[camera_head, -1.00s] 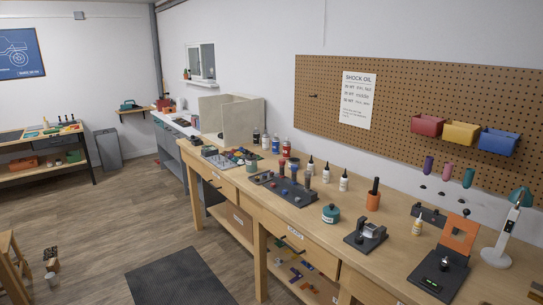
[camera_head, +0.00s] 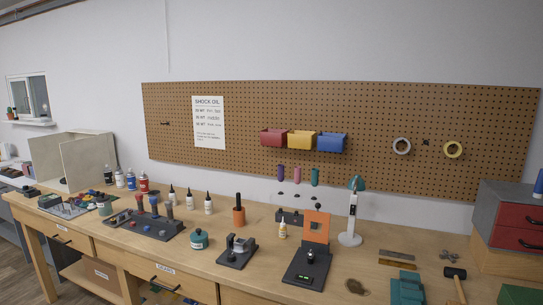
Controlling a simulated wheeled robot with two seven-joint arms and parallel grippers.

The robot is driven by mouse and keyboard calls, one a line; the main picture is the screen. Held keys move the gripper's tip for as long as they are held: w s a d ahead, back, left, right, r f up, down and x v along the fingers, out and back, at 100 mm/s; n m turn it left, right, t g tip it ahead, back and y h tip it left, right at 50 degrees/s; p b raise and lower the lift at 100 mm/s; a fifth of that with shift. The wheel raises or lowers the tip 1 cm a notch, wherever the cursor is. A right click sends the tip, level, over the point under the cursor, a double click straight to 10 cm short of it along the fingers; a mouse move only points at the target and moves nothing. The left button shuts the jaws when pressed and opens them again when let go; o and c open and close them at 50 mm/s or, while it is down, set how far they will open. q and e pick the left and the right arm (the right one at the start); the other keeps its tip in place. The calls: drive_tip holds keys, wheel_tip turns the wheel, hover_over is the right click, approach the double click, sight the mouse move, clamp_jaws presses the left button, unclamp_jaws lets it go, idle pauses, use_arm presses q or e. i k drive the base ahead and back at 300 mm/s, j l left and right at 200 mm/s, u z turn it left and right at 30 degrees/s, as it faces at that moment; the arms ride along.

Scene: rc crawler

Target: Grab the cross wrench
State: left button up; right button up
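Neither of my grippers is in view.
The long wooden workbench (camera_head: 215,262) runs below the pegboard. On it stand bottles, a white lamp (camera_head: 350,225), an orange-plated stand (camera_head: 315,240), a mallet (camera_head: 456,276) and a teal block (camera_head: 407,288). A grey and red toolbox (camera_head: 510,220) stands at the right end.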

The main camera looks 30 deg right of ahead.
sight(451, 257)
drive_tip(key=z, duration=2.15)
drive_tip(key=i+l+u, duration=0.15)
drive_tip(key=i, duration=0.3)
drive_tip(key=i+l+u, duration=0.15)
drive_tip(key=i, duration=0.3)
drive_tip(key=i+l+u, duration=0.15)
drive_tip(key=i, duration=0.3)
